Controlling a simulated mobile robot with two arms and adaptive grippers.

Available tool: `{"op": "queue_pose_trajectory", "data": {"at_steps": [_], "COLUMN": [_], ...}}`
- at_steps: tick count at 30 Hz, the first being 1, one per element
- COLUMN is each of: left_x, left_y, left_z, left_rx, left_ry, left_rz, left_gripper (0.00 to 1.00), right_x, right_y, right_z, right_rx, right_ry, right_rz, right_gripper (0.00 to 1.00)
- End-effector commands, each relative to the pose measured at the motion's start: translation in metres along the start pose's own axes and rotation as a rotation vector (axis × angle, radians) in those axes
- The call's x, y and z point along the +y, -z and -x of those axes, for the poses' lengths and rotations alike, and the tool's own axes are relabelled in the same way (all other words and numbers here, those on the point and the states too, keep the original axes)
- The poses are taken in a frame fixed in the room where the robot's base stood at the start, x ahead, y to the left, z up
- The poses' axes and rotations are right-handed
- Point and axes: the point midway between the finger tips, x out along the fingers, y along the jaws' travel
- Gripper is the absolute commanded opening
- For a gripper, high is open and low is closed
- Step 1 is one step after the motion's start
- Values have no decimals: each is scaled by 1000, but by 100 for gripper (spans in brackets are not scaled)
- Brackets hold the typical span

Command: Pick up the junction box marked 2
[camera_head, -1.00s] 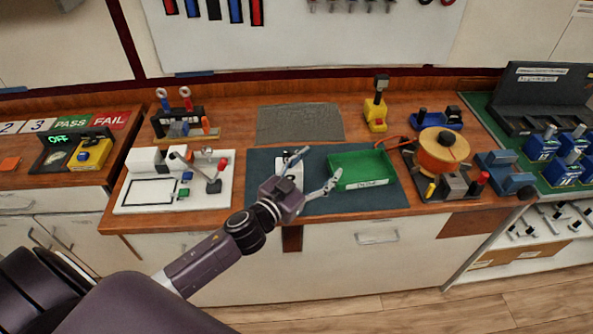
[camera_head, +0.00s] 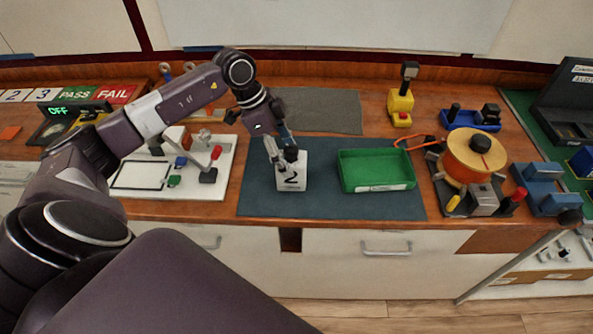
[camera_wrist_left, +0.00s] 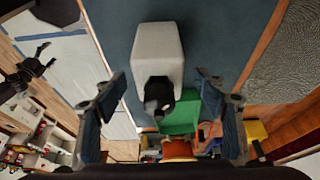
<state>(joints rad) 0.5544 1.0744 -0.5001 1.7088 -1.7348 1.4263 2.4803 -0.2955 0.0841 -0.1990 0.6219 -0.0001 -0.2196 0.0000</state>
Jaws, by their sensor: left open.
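The junction box marked 2 (camera_head: 291,174) is a white block with a black knob on top, on the left part of the dark blue mat (camera_head: 330,205). My left gripper (camera_head: 279,147) is open just behind and above it, coming over from the left. One finger overlaps the box's left edge in the picture; I cannot tell if it touches. In the left wrist view the pale box (camera_wrist_left: 158,48) and its black knob lie between the two spread fingers (camera_wrist_left: 160,85), with space on both sides. My right gripper is not in view.
A green tray (camera_head: 376,187) is right of the box on the mat. An orange spool (camera_head: 473,160) stands further right. A white board with a lever (camera_head: 200,192) is at the left, under my arm. A grey textured mat (camera_head: 335,108) behind is bare.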

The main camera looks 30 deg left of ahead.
Motion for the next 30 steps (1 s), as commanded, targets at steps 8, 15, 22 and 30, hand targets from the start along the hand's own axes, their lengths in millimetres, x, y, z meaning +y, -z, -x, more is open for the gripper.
{"op": "queue_pose_trajectory", "data": {"at_steps": [8,15,22,30], "left_x": [0,-2,-3,-3], "left_y": [2,6,4,4], "left_z": [-22,-51,-79,-80], "left_rx": [6,8,6,7], "left_ry": [-1,-3,0,2], "left_rz": [-1,0,-2,-3], "left_gripper": [65,65,65,61], "right_x": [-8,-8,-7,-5], "right_y": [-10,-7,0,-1], "right_z": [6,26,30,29], "right_rx": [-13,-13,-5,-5], "right_ry": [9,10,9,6], "right_rz": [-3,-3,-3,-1], "right_gripper": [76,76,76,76]}}
